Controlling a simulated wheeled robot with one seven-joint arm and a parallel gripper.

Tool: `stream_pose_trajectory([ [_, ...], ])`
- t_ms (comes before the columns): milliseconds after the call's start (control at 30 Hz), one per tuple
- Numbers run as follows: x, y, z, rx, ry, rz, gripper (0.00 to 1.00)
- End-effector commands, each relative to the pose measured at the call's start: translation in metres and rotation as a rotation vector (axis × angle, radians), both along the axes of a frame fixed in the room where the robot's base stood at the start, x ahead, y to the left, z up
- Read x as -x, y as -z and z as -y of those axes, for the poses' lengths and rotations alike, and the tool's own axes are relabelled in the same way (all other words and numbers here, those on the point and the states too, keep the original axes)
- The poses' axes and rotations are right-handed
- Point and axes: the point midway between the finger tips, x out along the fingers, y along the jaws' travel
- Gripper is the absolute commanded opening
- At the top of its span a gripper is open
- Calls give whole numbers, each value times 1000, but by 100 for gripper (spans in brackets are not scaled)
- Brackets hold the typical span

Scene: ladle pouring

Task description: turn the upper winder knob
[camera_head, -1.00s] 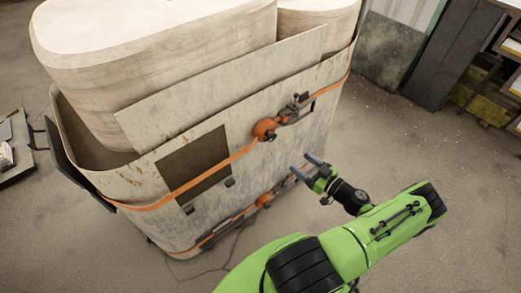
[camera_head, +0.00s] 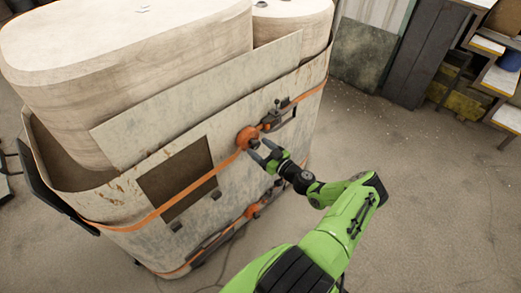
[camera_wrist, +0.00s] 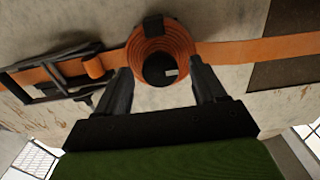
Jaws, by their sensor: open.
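The upper winder (camera_head: 248,137) is a round orange strap roll with a dark knob on the upper orange strap of the big metal-walled box. In the wrist view the orange roll (camera_wrist: 160,55) shows its black round knob (camera_wrist: 160,69) at the centre. My gripper (camera_head: 261,149) is open just in front of the upper winder. In the wrist view my gripper (camera_wrist: 155,85) has one finger on each side of the knob's lower part, with clear space between them. I cannot tell how far the tips are from the wall. The lower winder (camera_head: 252,211) sits below on the lower strap.
A dark ratchet buckle (camera_head: 275,115) sits right of the upper winder, on the strap; it shows at left in the wrist view (camera_wrist: 52,75). A dark rectangular opening (camera_head: 178,180) is left of the winder. The floor (camera_head: 420,200) at right is clear.

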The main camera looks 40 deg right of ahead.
Motion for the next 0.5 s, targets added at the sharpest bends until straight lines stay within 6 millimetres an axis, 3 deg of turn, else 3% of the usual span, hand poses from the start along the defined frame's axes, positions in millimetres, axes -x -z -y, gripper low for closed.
stream_pose_trajectory([
  [200, -1, 0, 0, 0, 0, 0, 70],
  [500, 0, 0, 0, 0, -1, 0, 24],
])
